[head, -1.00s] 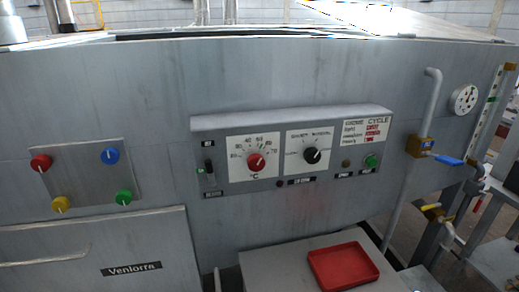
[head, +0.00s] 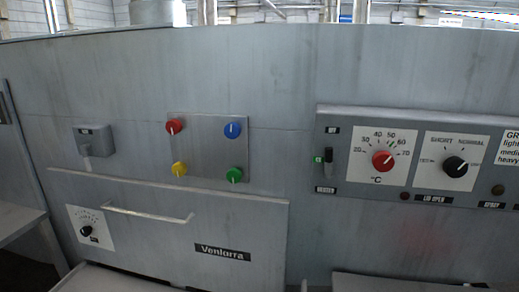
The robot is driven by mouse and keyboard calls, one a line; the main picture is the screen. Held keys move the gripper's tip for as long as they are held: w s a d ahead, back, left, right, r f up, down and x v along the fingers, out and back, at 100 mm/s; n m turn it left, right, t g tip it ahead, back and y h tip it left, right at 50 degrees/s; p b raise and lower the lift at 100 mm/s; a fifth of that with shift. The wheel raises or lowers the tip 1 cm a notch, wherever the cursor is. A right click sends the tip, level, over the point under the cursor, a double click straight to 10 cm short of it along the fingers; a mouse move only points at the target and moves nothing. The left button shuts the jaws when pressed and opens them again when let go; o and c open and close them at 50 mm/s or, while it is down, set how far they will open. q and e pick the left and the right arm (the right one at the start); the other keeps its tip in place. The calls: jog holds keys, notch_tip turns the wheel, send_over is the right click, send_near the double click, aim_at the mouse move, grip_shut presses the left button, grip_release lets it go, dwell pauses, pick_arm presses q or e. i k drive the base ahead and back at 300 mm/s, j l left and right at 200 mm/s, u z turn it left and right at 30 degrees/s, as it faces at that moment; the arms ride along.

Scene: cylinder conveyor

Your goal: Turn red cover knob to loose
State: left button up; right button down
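A small red knob (head: 173,126) with a white pointer line sits at the upper left corner of a square metal plate (head: 205,150) on the grey machine front. A blue knob (head: 233,130) is at the plate's upper right, a yellow knob (head: 179,169) at lower left and a green knob (head: 234,175) at lower right. A separate red dial (head: 383,161) marked in °C is on the control panel to the right. Neither of my grippers is in view.
A drawer front (head: 150,235) labelled Venlorra, with a long handle (head: 148,214), is below the plate. The control panel (head: 410,125) juts out at right with a black dial (head: 455,167). A grey box (head: 94,139) is at left.

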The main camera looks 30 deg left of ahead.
aim_at(173, 127)
jog(key=k+l+u, duration=0.1)
jog(key=u, duration=1.35)
